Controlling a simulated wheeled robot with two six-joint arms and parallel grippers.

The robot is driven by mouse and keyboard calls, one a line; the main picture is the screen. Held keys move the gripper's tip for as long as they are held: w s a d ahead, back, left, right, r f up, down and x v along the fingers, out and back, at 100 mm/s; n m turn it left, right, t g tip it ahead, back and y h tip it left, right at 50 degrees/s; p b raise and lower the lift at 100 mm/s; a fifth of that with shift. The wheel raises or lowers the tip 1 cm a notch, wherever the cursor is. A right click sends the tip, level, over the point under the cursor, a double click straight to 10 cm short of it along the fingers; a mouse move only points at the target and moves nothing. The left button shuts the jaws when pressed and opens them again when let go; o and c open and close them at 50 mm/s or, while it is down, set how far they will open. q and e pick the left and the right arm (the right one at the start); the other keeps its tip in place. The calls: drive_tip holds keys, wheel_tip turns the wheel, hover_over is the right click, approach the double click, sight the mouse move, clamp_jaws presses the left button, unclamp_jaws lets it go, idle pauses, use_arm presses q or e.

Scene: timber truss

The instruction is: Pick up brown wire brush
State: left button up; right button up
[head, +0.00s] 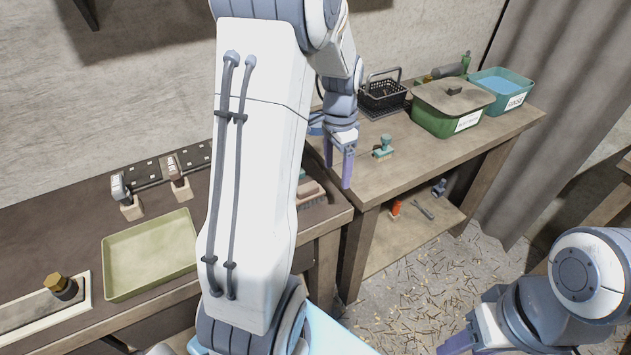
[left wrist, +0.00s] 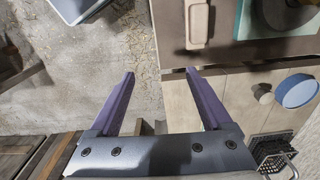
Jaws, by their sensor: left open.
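My left gripper (head: 339,172) is open and empty, pointing down above the gap between the two benches. Its two purple fingers stand apart in the left wrist view (left wrist: 160,74), with bench edge and floor beyond them. A brownish block-like thing (head: 311,191), perhaps the brown wire brush, lies on the near bench just left of the gripper and is partly hidden by my arm. In the left wrist view a pinkish-brown block (left wrist: 197,22) lies on the bench beyond the fingers; I cannot tell if it is the brush. My right gripper (head: 468,338) is low at the right, its jaws unclear.
The near bench holds a green tray (head: 150,255) and a dark rail (head: 160,172). The far bench holds a teal-handled thing (head: 383,147), a black basket (head: 382,95), a lidded green bin (head: 452,106) and a teal bin (head: 502,90). Shavings litter the floor (head: 430,270).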

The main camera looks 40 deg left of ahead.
use_arm(q)
hover_over(308, 187)
drive_tip(key=shift+w+a+f+p, duration=0.1)
drive_tip(key=shift+w+f+p, duration=0.2)
drive_tip(key=shift+f, duration=0.35)
wheel_tip(308, 187, down, 4)
drive_tip(key=shift+r+p, duration=0.15)
drive_tip(key=shift+p, duration=0.2)
drive_tip(key=shift+f, duration=0.65)
drive_tip(key=shift+s+f+p, duration=0.15)
drive_tip(key=shift+f+p, duration=0.15)
drive_tip(key=shift+p, duration=0.05)
wheel_tip(308, 187, down, 4)
drive_tip(key=shift+s+r+p, duration=0.1)
drive_tip(key=shift+r+p, duration=0.05)
drive_tip(key=shift+p, duration=0.5)
drive_tip(key=shift+f, duration=0.4)
drive_tip(key=shift+a, duration=0.1)
clamp_jaws()
